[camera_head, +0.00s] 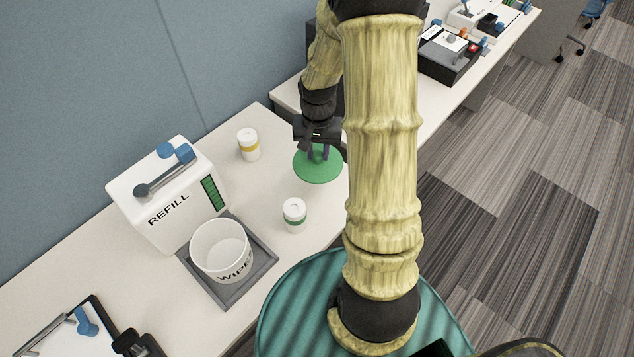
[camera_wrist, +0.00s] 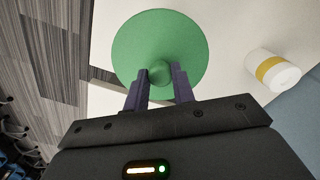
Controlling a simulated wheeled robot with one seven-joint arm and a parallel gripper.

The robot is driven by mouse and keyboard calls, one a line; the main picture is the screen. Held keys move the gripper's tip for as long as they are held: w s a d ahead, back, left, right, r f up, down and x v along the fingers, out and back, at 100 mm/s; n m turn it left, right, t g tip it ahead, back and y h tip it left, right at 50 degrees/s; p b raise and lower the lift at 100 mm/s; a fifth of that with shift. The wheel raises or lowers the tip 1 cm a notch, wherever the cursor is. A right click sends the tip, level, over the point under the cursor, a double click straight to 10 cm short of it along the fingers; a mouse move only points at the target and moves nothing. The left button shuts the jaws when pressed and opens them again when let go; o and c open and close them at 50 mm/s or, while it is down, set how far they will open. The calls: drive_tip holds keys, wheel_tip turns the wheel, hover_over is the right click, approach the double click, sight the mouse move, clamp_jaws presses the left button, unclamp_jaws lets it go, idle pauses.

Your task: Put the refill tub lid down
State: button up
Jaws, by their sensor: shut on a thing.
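The refill tub lid is a green disc (camera_head: 318,167) with a round knob. In the head view it is at the right part of the white table, under my gripper (camera_head: 318,152). The wrist view shows the lid (camera_wrist: 160,40) with its knob between the two fingers of my gripper (camera_wrist: 160,82), which is shut on it. I cannot tell whether the lid touches the table. The white tub marked WIPES (camera_head: 222,250) stands open on a grey tray (camera_head: 262,262), left of the lid.
A white REFILL dispenser (camera_head: 165,195) stands behind the tub. A yellow-banded canister (camera_head: 249,145) is left of the lid, and a green-banded canister (camera_head: 294,215) is nearer. A clipboard (camera_head: 75,335) lies at lower left. Table (camera_head: 270,185) between the canisters is clear.

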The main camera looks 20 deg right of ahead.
sight(318, 163)
wheel_tip(318, 163, down, 6)
drive_tip(key=shift+r, duration=0.1)
idle(0.4)
drive_tip(key=shift+f+p, duration=0.3)
drive_tip(key=shift+f, duration=1.8)
drive_tip(key=shift+f, duration=0.1)
drive_tip(key=o, duration=1)
wheel_tip(318, 163, up, 12)
drive_tip(key=shift+r+b, duration=0.15)
drive_tip(key=shift+b, duration=0.25)
